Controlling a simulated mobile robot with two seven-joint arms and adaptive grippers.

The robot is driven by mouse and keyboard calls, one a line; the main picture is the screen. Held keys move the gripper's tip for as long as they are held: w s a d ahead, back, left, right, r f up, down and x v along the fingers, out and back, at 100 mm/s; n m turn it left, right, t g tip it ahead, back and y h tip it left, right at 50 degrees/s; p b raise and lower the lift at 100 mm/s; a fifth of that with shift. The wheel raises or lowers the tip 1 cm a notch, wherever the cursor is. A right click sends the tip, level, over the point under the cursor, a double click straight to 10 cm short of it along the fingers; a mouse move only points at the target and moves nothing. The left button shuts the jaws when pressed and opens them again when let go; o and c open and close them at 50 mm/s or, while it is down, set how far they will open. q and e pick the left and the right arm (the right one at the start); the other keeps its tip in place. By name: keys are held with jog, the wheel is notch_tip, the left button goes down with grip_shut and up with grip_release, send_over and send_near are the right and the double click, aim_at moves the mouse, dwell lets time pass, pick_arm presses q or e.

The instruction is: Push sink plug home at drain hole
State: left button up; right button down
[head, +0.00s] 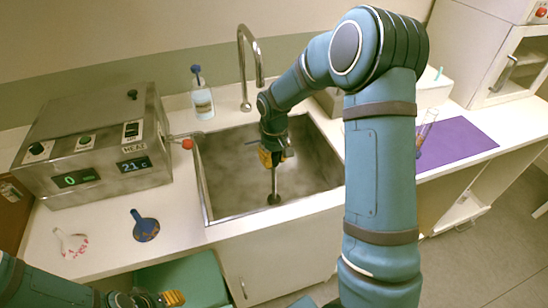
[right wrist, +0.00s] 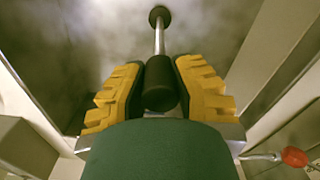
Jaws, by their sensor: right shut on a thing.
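The sink plug (head: 274,199) is a dark disc on a thin metal rod with a black handle. My right gripper (head: 270,158) is inside the sink basin (head: 225,190) and shut on the handle, with the rod pointing down. In the right wrist view the yellow fingers of the gripper (right wrist: 160,85) lie either side of the black handle (right wrist: 160,88), and the disc (right wrist: 159,14) is at the rod's far end. The disc is at or close to the basin floor. It hides the drain hole, so I cannot tell whether it is seated. My left gripper (head: 168,299) is at the bottom left, partly cut off.
A metal heater box (head: 95,150) stands left of the sink, with a red-knobbed lever (head: 187,144) near the rim. Behind are a bottle (head: 202,100) and the faucet (head: 246,65). A purple mat (head: 460,145) is at right.

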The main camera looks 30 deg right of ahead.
jog(key=shift+f+b, duration=0.5)
jog(key=shift+f, duration=0.3)
jog(key=c, duration=0.8)
grip_release()
notch_tip(320, 180, up, 12)
jog(key=shift+r, duration=0.1)
